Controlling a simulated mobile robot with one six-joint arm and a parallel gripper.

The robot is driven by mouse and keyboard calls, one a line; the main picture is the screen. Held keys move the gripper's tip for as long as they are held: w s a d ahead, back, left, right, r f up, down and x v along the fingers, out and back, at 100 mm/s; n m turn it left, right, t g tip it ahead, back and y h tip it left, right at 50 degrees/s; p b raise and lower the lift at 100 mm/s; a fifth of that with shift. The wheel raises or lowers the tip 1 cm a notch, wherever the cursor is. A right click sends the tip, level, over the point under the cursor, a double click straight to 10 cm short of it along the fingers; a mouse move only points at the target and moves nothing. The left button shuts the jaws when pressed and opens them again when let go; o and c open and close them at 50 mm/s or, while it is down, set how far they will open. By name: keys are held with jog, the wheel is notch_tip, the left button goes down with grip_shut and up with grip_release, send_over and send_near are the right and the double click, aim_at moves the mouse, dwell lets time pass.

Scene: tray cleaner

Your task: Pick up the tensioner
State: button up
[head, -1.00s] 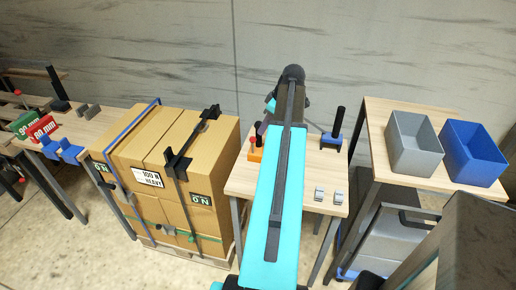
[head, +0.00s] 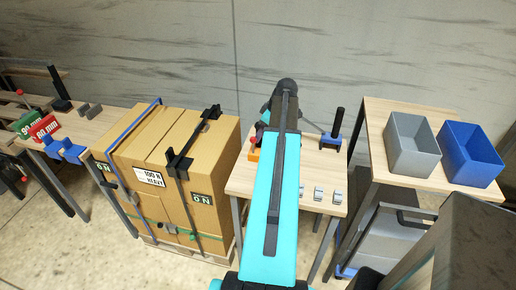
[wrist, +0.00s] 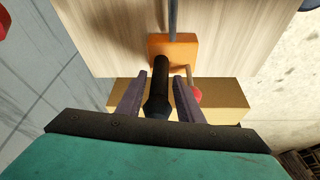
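An orange-based tool with a black upright handle and a red-knobbed lever, likely the tensioner (head: 254,155), stands on the small middle table. My arm hides much of it in the head view. In the wrist view the tensioner (wrist: 173,46) shows its orange base, with the black handle rising toward the camera. My gripper (wrist: 160,78) is open, with one finger on each side of the black handle. A gap shows on both sides, more clearly at the right. The fingertips are hidden behind my arm in the head view.
A blue-based tool with a black handle (head: 332,142) and several small grey clips (head: 318,194) are on the same table. Strapped cardboard boxes (head: 150,150) stand close at left. A grey bin (head: 411,148) and a blue bin (head: 472,152) sit on the higher right table.

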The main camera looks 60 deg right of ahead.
grip_shut()
jog(key=shift+r, duration=0.1)
dwell(1.4)
